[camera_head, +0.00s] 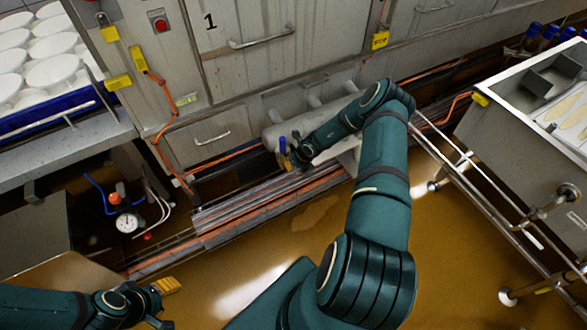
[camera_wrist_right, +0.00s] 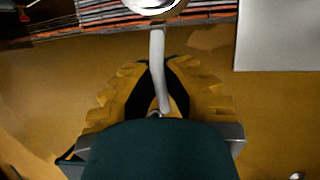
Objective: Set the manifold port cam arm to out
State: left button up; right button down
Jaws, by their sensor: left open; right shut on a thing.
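The manifold (camera_head: 310,116) is a pale grey horizontal pipe with stubs, low in front of the grey cabinet. My right gripper (camera_head: 287,156) is at its left end, next to a small blue part (camera_head: 282,145). In the right wrist view my right gripper (camera_wrist_right: 160,88) is shut on a slim pale grey bar, the cam arm (camera_wrist_right: 157,55), with yellow fingers on both sides. The bar runs up to a round shiny fitting (camera_wrist_right: 153,4), cut by the top edge. The head view mostly hides the cam arm. My left gripper (camera_head: 165,303) is open and empty at lower left.
A grey cabinet (camera_head: 290,70) with handles stands behind the manifold. Pipes and orange cables (camera_head: 240,212) run along the floor below it. A pressure gauge (camera_head: 127,223) is at left. A steel table (camera_head: 500,85) stands at right. The brown floor in front is largely clear.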

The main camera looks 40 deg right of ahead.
dwell(0.5)
jog(key=c, duration=1)
grip_release()
jog(key=shift+r, duration=0.1)
jog(key=v, duration=1.2)
jog(key=shift+d, duration=0.1)
